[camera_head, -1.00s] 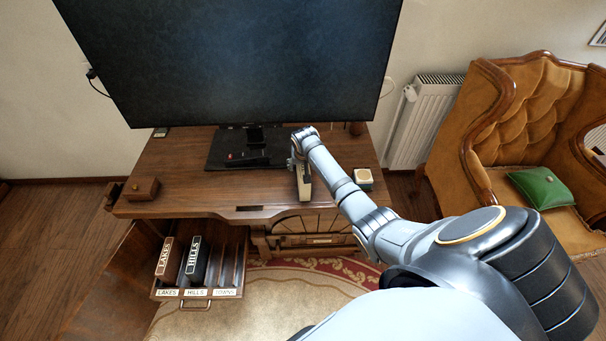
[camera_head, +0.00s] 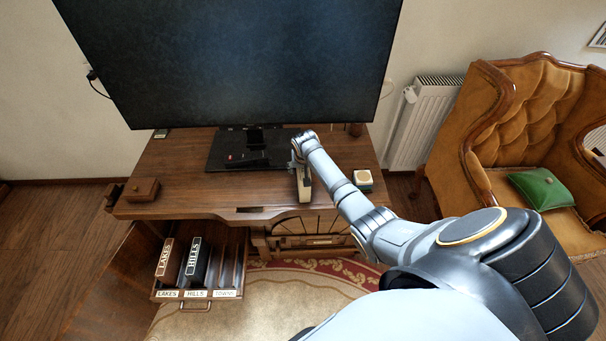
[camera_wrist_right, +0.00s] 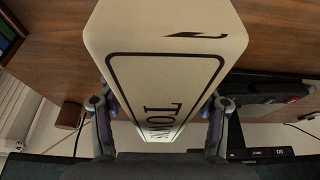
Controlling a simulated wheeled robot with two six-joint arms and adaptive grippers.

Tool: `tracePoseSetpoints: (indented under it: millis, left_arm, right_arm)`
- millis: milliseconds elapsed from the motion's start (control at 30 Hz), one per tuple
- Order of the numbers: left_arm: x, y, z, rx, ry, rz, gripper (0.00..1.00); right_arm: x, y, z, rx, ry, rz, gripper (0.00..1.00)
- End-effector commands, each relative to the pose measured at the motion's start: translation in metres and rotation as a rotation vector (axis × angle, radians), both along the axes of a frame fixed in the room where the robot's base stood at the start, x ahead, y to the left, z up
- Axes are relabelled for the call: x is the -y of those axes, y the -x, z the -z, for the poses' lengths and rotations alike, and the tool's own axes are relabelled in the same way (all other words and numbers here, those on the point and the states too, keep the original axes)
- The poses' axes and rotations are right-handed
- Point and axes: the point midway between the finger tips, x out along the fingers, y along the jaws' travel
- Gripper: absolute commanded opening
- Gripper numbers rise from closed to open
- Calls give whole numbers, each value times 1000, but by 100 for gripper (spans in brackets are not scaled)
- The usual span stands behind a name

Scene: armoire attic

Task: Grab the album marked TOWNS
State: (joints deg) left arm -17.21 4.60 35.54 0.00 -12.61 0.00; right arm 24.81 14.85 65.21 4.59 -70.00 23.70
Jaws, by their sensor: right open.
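The cream album marked TOWNS (camera_head: 305,188) stands on the desk at the end of my right arm. In the right wrist view the album (camera_wrist_right: 165,85) fills the middle, with its black frame and lettering seen upside down. My right gripper (camera_head: 298,160) is at the album's far end. In the wrist view the fingers of my right gripper (camera_wrist_right: 158,122) are open, one on each side of the album. I cannot tell whether they touch it. My left gripper is not in view.
An open drawer (camera_head: 197,304) holds the LAKES album (camera_head: 166,260) and HILLS album (camera_head: 195,262); its TOWNS-labelled slot is empty. A small white-topped box (camera_head: 363,178) lies right of the album, a wooden box (camera_head: 141,189) far left.

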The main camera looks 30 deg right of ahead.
Motion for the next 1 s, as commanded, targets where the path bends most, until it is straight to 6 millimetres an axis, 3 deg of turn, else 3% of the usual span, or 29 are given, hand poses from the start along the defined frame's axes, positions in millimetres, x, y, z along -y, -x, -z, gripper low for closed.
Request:
tracePoseSetpoints:
  millis: [67, 500, 867, 1000]
  left_arm:
    - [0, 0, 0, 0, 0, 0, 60]
    - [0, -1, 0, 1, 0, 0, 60]
    - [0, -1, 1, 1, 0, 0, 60]
    - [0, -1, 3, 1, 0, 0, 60]
  right_arm:
    - [0, 0, 0, 0, 0, 0, 60]
    - [0, 0, 0, 0, 0, 0, 0]
    - [0, -1, -2, 3, 1, 0, 0]
    - [0, -1, -13, 5, 2, 0, 0]
